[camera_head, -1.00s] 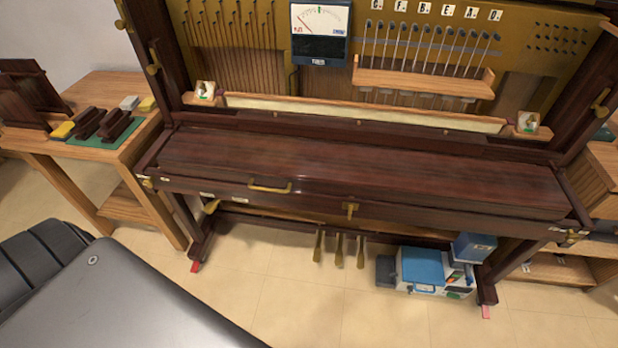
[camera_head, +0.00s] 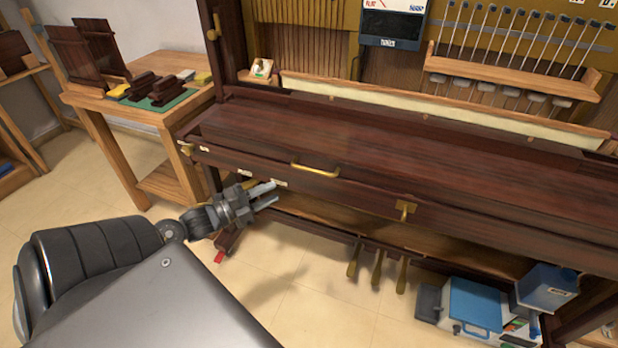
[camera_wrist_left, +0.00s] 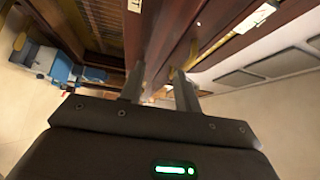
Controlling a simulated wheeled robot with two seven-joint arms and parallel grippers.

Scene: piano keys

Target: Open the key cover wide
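The piano's dark wooden key cover (camera_head: 360,150) is down over the keyboard. A brass handle (camera_head: 316,171) sits on its front edge, left of a brass latch-like fitting (camera_head: 405,209). My left gripper (camera_head: 270,195) is in front of the piano, below and left of the handle. Its two fingers are apart with nothing between them. In the left wrist view the open fingers (camera_wrist_left: 160,88) point at the dark wooden front, which carries white labels (camera_wrist_left: 254,18). I cannot see my right gripper in either view.
A wooden side table (camera_head: 140,110) with a green mat and small blocks stands to the left. A blue box (camera_head: 474,306) and a smaller blue one (camera_head: 547,288) stand below the piano at right. Brass pedals (camera_head: 377,267) hang below the middle.

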